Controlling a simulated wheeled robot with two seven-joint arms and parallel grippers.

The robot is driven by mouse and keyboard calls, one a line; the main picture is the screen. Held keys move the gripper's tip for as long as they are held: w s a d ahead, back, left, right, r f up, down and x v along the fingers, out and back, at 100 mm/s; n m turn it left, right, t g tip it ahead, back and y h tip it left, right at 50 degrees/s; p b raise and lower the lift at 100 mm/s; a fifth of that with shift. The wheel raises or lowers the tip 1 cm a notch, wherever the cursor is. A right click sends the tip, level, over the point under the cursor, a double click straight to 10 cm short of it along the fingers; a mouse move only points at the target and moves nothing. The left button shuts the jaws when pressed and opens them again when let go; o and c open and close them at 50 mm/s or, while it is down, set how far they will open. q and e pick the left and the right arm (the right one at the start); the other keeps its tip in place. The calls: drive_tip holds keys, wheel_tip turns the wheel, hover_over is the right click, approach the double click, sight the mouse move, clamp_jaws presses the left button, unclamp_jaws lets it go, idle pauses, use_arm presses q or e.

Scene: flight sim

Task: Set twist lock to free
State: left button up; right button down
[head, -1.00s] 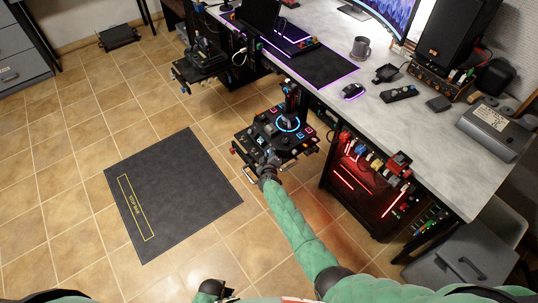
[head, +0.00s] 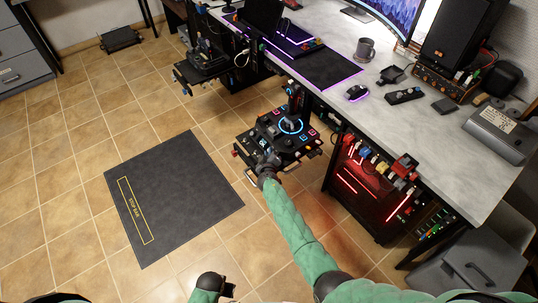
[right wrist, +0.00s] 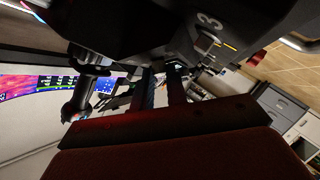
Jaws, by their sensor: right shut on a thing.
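The black joystick panel (head: 302,141), with a blue-lit ring and several lit buttons, is mounted beside the desk in the head view. My right gripper (head: 268,160) is at its near left edge. In the right wrist view, the two fingers of my right gripper (right wrist: 162,88) reach up to the underside of a dark panel body (right wrist: 135,25) marked "3" and are shut on a small part there. The twist lock itself is hidden by the gripper and shadow, so its setting cannot be read. My left gripper (head: 229,290) is low in the head view, away from the panel; its fingers are too small to judge.
A joystick grip (right wrist: 82,95) stands left of the fingers in the right wrist view. The grey desk (head: 430,130) and a red-lit computer case (head: 365,185) lie right of the panel. A second control panel (head: 205,65) is farther back. The floor around the dark mat (head: 190,200) is clear.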

drive_tip(key=shift+w+a+r, duration=0.1)
drive_tip(key=shift+r, duration=0.05)
drive_tip(key=c, duration=1.5)
unclamp_jaws()
drive_tip(key=shift+a, duration=0.1)
drive_tip(key=shift+o, duration=0.6)
drive_tip(key=shift+w, duration=0.1)
use_arm(q)
drive_tip(key=shift+w, duration=0.2)
use_arm(e)
drive_tip(key=shift+s, duration=0.65)
drive_tip(key=v, duration=0.5)
drive_tip(key=shift+v, duration=0.75)
use_arm(q)
drive_tip(key=shift+w+d+r, duration=0.1)
drive_tip(key=shift+w+r, duration=0.05)
drive_tip(key=shift+r, duration=0.6)
